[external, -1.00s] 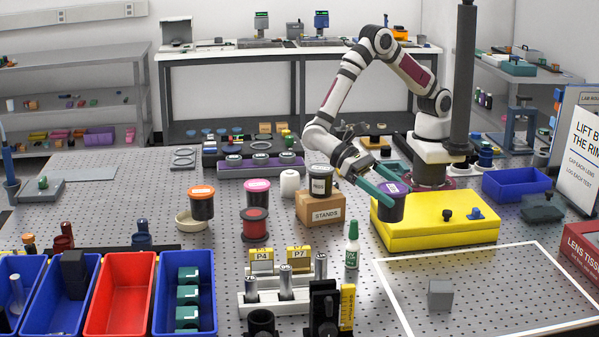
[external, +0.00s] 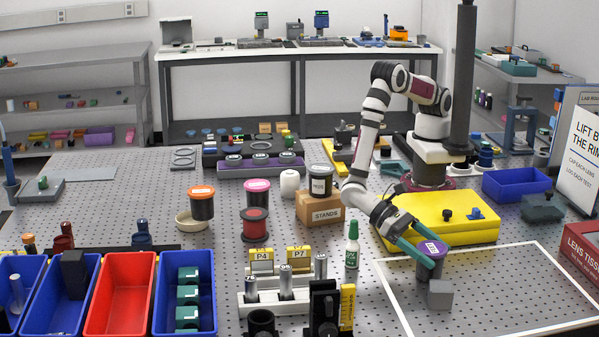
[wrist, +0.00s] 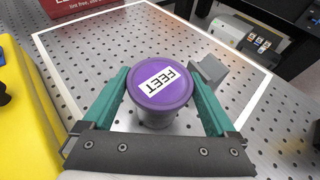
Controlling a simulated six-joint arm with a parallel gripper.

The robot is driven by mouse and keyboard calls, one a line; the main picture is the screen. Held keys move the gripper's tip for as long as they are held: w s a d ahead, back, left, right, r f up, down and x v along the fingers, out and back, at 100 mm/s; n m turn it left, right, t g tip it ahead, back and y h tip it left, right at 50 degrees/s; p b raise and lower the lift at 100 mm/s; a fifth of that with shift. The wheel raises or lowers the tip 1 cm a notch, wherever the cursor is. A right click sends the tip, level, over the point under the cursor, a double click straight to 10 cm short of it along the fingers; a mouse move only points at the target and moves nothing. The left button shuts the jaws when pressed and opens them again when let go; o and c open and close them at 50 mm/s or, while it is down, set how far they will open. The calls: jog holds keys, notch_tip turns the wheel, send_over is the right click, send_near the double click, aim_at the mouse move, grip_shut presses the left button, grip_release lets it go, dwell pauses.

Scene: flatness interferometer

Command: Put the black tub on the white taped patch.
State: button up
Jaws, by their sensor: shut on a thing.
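My gripper (external: 428,250), with green fingers, is shut on a purple-lidded tub (external: 431,266) with a greyish body. In the wrist view this tub (wrist: 160,90) is upright between the fingers, its lid labelled FEET. It is inside the back left part of the white taped patch (external: 500,290); I cannot tell whether its base touches the table. A dark tub with a black-grey lid (external: 320,186) stands on the cardboard STANDS box, away from my gripper.
A grey cube (external: 440,294) sits in the patch, close to the held tub. The yellow case (external: 440,222) borders the patch behind. A green-capped bottle (external: 352,247) stands left of it. A red box (external: 580,250) is at right. The patch's right part is clear.

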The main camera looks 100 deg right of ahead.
jog(key=shift+f, duration=0.1)
jog(key=o, duration=1.2)
jog(key=shift+c, duration=0.2)
jog(key=w+d+r+n+t, duration=0.1)
jog(key=w+d+r, duration=0.85)
jog(key=d, duration=0.25)
jog(key=s+d+r+n+t+h, duration=0.25)
jog(key=d+r, duration=0.45)
jog(key=d, duration=0.4)
jog(key=s+d+t+h, duration=0.2)
jog(key=s+d, duration=0.2)
jog(key=d, duration=0.4)
jog(key=s+d+r+t+h, duration=0.1)
jog(key=s+d+t+h, duration=0.2)
jog(key=s+d, duration=0.2)
jog(key=d, duration=0.3)
jog(key=shift+d+r+t, duration=0.3)
jog(key=shift+t, duration=0.05)
